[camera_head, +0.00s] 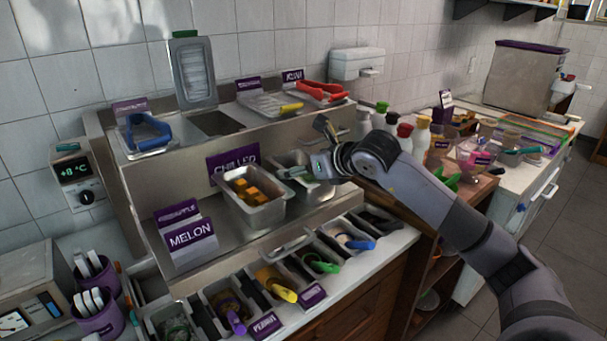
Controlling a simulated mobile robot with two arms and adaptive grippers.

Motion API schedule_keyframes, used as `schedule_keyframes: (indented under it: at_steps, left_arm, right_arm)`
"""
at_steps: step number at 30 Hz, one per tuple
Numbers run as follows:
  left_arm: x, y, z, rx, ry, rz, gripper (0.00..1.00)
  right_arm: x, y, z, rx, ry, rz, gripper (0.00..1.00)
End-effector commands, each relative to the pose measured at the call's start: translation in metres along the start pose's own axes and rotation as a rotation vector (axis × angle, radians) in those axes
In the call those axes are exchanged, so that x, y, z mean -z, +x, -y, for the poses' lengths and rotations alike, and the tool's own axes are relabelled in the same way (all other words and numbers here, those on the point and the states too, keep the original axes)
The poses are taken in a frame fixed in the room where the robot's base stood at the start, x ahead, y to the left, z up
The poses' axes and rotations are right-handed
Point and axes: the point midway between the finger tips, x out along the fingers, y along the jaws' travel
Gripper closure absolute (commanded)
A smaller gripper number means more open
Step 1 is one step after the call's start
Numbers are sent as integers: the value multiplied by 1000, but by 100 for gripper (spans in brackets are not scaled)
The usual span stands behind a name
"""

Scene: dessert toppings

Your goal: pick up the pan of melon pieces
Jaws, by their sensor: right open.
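The pan of melon pieces (262,217) is a small steel pan with orange cubes in it. It stands on the lower steel shelf in the middle of the view, in front of the purple CHILLED sign (232,164). A purple MELON card (190,237) stands to its left. My right gripper (303,150) comes in from the right, open and empty. Its fingers are just right of the pan, above a neighbouring steel pan (318,192); I cannot tell whether they touch either pan. My left gripper is not in view.
Covered and open trays with blue, yellow and red tongs (322,91) sit on the upper shelf. Topping bins with coloured scoops (282,291) line the front. Bottles (421,137) stand behind my right arm. A temperature display (75,170) is at the left.

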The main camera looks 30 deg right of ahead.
Motion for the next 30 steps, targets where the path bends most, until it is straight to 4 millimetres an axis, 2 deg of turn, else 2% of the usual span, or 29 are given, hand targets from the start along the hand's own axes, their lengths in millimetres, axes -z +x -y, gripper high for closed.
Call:
schedule_keyframes:
  at_steps: [9, 30]
  left_arm:
    - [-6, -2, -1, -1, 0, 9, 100]
    - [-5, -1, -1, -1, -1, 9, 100]
  right_arm:
    - [1, 5, 0, 0, -1, 0, 1]
    - [2, 5, -1, -2, 1, -3, 48]
